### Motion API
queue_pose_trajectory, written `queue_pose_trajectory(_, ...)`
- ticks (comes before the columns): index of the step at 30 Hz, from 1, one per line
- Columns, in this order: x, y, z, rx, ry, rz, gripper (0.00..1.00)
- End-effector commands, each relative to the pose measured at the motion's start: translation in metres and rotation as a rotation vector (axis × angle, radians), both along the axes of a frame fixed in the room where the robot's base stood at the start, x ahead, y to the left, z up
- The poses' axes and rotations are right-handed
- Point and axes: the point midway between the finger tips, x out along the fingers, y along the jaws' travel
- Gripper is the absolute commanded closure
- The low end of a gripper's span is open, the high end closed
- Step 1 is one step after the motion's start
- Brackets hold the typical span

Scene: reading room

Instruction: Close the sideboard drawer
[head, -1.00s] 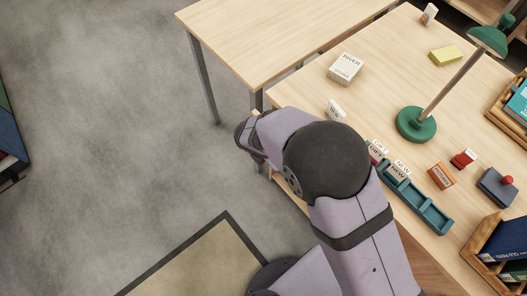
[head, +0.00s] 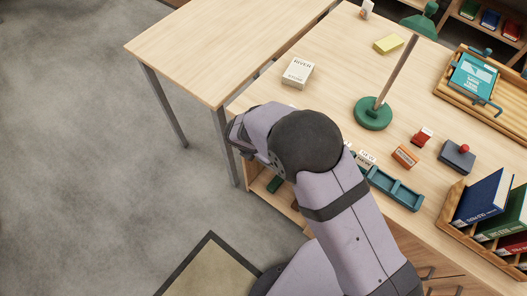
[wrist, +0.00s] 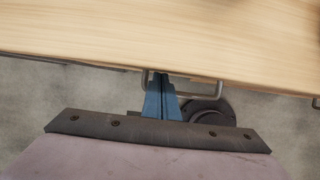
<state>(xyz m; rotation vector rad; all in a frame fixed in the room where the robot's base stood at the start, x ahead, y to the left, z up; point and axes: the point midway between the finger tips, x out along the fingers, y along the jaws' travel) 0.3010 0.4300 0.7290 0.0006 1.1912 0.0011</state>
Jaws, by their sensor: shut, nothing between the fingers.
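The sideboard (head: 335,65) has a pale wooden top and fills the right half of the head view. Small handles (head: 428,272) show on its front at the lower right, partly behind my arm. I cannot tell there how far any drawer stands out. In the wrist view a wooden edge crosses the picture, and a metal loop handle (wrist: 219,88) sticks out beneath it. My gripper (wrist: 161,76) shows there as blue fingers, shut and empty, with the tips overlapping the handle in the picture. I cannot tell whether they touch. The fingers are hidden in the head view.
On the top stand a green lamp (head: 373,114), a white box (head: 298,73), a teal tray (head: 396,187) and an orange box (head: 405,156). Books (head: 480,200) sit in a wooden rack at the right. A second table (head: 225,45) adjoins at the left. The left floor is clear.

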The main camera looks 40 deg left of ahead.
Motion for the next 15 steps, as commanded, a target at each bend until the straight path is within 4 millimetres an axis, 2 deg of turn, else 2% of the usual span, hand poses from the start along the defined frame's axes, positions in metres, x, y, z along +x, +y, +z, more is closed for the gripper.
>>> queue_pose_trajectory(1, 0.007, 0.000, 0.003, 0.000, -0.010, -0.002, 1.00)
queue_pose_trajectory(5, 0.000, 0.000, 0.003, 0.000, -0.011, 0.000, 1.00)
queue_pose_trajectory(8, -0.012, 0.000, 0.003, 0.000, -0.010, 0.002, 1.00)
queue_pose_trajectory(13, -0.043, 0.000, 0.002, -0.001, -0.006, 0.006, 1.00)
queue_pose_trajectory(15, -0.047, 0.002, 0.017, 0.007, -0.008, 0.002, 1.00)
